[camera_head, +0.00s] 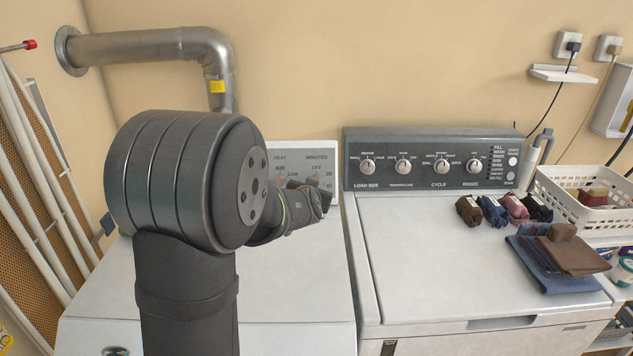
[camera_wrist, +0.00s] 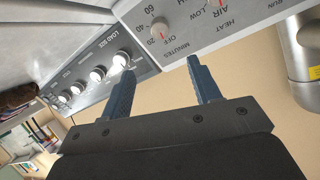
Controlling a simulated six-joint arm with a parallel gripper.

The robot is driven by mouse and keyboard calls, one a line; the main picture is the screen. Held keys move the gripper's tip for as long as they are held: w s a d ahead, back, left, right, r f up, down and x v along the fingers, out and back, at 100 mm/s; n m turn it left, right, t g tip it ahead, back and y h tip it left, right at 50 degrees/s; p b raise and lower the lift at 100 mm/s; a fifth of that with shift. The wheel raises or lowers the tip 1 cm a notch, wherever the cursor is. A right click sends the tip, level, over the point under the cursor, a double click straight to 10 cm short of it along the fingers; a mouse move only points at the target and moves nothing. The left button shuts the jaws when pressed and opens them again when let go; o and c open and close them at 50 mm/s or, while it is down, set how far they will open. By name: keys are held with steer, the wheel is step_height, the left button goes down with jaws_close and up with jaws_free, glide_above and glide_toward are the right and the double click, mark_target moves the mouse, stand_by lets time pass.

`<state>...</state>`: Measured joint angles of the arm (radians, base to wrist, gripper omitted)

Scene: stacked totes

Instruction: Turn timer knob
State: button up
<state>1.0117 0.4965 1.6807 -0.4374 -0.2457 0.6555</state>
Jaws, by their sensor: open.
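The timer knob (camera_wrist: 160,28) is a small round knob beside the MINUTES scale on the white dryer panel, with its pointer near OFF in the wrist view. In the head view my gripper covers much of that area, and only part of the knob (camera_head: 316,181) shows. My gripper (camera_wrist: 160,66) is open and empty, its two blue-grey fingers spread apart. The knob lies beyond the fingertips, roughly between their lines in the wrist view; I see no contact. In the head view my gripper (camera_head: 322,203) is right in front of the dryer panel (camera_head: 292,155).
The HEAT knob (camera_head: 281,181) is left of the timer. The washer's dark panel (camera_head: 432,146) with several knobs stands to the right. Rolled socks (camera_head: 468,210), folded cloths (camera_head: 560,262) and a white basket (camera_head: 560,190) are farther right. A metal duct (camera_head: 140,46) runs behind.

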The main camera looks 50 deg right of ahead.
steer(key=x, duration=1.6)
steer(key=c, duration=1)
